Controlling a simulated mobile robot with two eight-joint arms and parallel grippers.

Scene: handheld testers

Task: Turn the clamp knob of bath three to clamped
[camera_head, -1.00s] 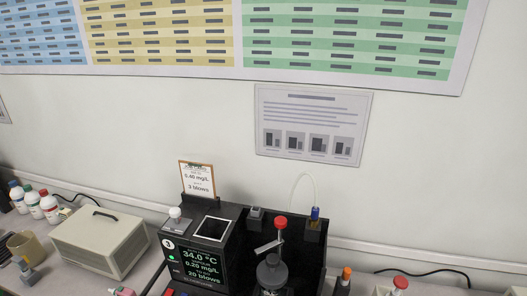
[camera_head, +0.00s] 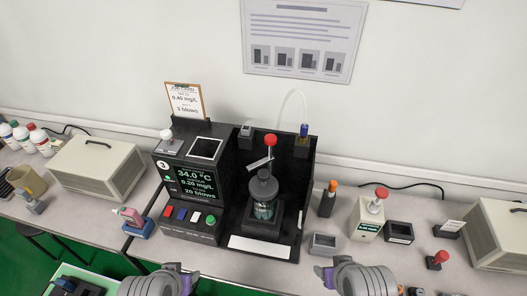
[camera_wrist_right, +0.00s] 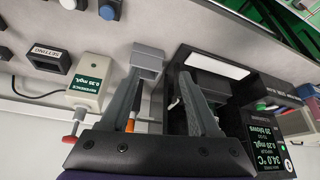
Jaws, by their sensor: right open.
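A white knob (camera_head: 167,134) tops the unit's left side. My right gripper (camera_wrist_right: 163,75) is open and empty, apart from the unit. My left gripper (camera_head: 160,281) is at the bottom edge, fingertips not clear.
An orange-topped holder (camera_head: 327,200), a grey block (camera_head: 322,244), a red-knobbed reference box (camera_head: 369,215) and a dark setting box (camera_head: 399,232) stand right of the unit. Beige boxes (camera_head: 97,165) flank both sides. A pink-and-blue item (camera_head: 135,222) sits left. The bench front is mostly clear.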

